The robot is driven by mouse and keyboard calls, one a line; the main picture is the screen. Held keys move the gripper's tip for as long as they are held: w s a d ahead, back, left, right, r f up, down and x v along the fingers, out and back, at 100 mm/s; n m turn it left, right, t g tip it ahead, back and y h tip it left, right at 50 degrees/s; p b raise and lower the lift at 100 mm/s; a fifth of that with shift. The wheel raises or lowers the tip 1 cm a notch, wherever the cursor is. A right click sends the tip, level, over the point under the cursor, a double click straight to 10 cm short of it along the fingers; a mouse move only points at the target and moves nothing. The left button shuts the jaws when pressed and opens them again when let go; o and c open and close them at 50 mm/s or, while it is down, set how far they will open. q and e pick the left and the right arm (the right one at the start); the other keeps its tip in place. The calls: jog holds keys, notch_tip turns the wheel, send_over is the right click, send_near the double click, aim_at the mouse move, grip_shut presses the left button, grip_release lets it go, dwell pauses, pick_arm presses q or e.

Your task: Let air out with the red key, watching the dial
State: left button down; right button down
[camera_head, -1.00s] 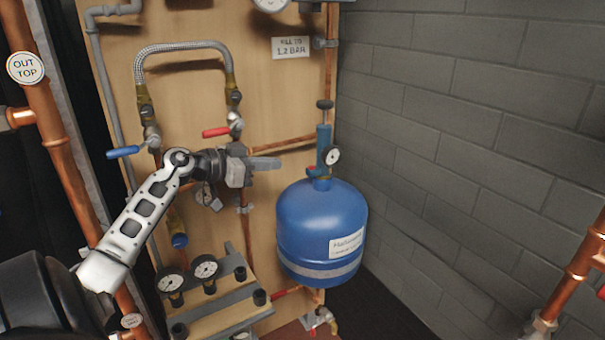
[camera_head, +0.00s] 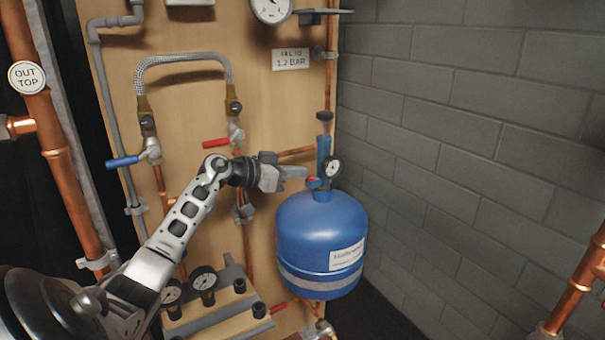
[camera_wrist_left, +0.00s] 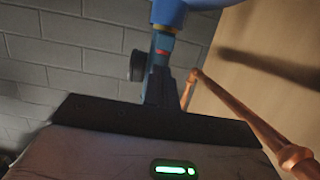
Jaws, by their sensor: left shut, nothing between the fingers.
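The blue vessel (camera_head: 315,235) stands in front of the wooden board with a blue stem (camera_head: 324,150) on top. A small white dial (camera_head: 332,167) sits on the stem's right side; its reading is too small to tell. A small red part (camera_head: 313,183), likely the red key, is at the stem's left foot. My left gripper (camera_head: 304,172) is shut and empty, pointing right, its tips just left of the stem and above the red part. In the left wrist view, the shut fingers (camera_wrist_left: 160,88) point towards the stem; whether they touch cannot be told. My right gripper is out of view.
A larger gauge (camera_head: 270,8) and a "1.2 BAR" sign (camera_head: 291,59) are on the board above. A red lever (camera_head: 216,143) and a blue lever (camera_head: 123,161) sit near my arm. The grey block wall (camera_head: 440,150) closes the right side, with free space before it.

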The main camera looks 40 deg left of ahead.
pick_arm(q)
jog(key=shift+x, duration=1)
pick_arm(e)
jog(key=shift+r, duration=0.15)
